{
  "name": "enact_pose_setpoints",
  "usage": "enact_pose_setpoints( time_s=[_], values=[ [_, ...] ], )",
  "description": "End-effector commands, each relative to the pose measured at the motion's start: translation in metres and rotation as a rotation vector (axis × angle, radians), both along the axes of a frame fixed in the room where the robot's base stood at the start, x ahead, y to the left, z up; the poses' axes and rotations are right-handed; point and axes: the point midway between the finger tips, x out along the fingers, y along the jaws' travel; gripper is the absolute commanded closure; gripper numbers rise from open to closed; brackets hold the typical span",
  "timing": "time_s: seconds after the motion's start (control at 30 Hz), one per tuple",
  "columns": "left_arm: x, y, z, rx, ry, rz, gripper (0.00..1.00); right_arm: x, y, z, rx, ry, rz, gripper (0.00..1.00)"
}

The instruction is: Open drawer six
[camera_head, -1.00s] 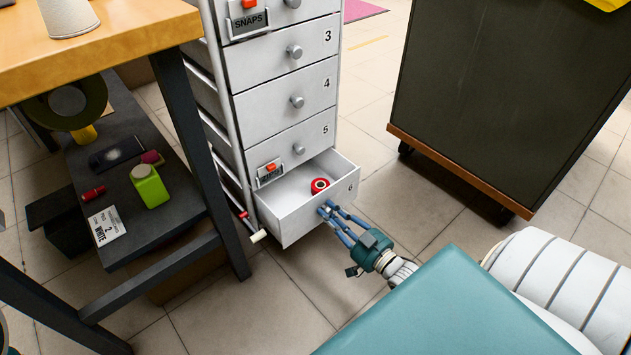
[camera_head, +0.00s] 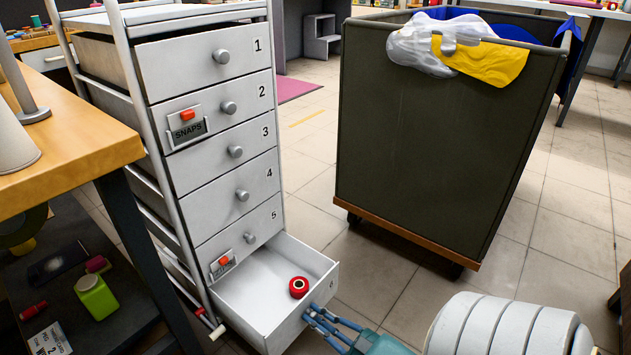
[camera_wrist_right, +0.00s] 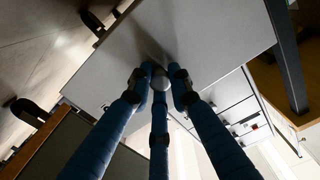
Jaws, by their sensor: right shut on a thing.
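Drawer six (camera_head: 270,302) is the bottom drawer of the white numbered cabinet (camera_head: 212,135). It is pulled well out, and its inside shows a red roll (camera_head: 299,287) lying near the front right. My right gripper (camera_head: 313,316) is at the drawer's front face, with its blue fingers closed around the knob. In the right wrist view the fingertips meet on the round knob (camera_wrist_right: 160,80), in front of the pale drawer face (camera_wrist_right: 200,45). My left gripper does not show in the head view.
A dark bin on wheels (camera_head: 435,130) with clear and yellow bags hanging over its rim stands to the right of the cabinet. A wooden table (camera_head: 80,140) with a dark lower shelf is at the left. Tiled floor (camera_head: 375,275) lies free between drawer and bin.

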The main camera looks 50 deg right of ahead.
Motion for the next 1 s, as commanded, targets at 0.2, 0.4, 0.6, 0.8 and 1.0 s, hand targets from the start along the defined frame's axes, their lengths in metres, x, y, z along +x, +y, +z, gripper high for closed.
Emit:
enact_pose_setpoints(
  time_s=[0.2, 0.4, 0.6, 0.8, 1.0],
  values=[
    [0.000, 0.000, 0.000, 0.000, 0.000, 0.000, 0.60, 0.001, 0.000, 0.002, 0.000, -0.004, 0.000, 0.62],
    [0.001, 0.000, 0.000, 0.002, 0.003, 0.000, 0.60, 0.000, 0.000, 0.001, 0.000, -0.002, 0.000, 0.62],
    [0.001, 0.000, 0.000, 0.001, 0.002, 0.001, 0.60, -0.018, -0.002, -0.001, 0.000, 0.003, 0.000, 0.62],
    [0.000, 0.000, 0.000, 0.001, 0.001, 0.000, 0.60, -0.061, -0.005, -0.001, 0.001, 0.003, 0.000, 0.62],
    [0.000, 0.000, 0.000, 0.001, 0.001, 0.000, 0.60, -0.098, -0.008, 0.000, 0.001, 0.000, -0.001, 0.62]
  ],
)
